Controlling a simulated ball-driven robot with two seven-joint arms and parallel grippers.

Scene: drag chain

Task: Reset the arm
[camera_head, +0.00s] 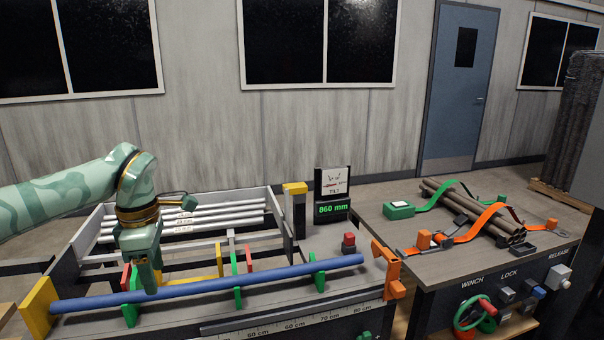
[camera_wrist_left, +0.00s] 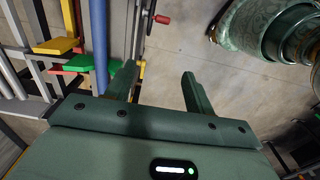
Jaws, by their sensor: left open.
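My left arm comes in from the left in the head view. Its green gripper (camera_head: 152,272) points down beside the long blue bar (camera_head: 215,284), and in this view overlaps it. The left wrist view shows the two fingers (camera_wrist_left: 158,88) spread apart with only bare floor between them. The blue bar also shows in the left wrist view (camera_wrist_left: 98,38), to the left of the fingers and not between them. My right gripper is in neither view.
The blue bar rests across green supports (camera_head: 237,299) between a yellow end plate (camera_head: 39,307) and an orange end piece (camera_head: 392,268). White tubes (camera_head: 215,219) lie in a rack behind. A bench (camera_head: 375,215) with strapped brown pipes (camera_head: 470,209) stands right.

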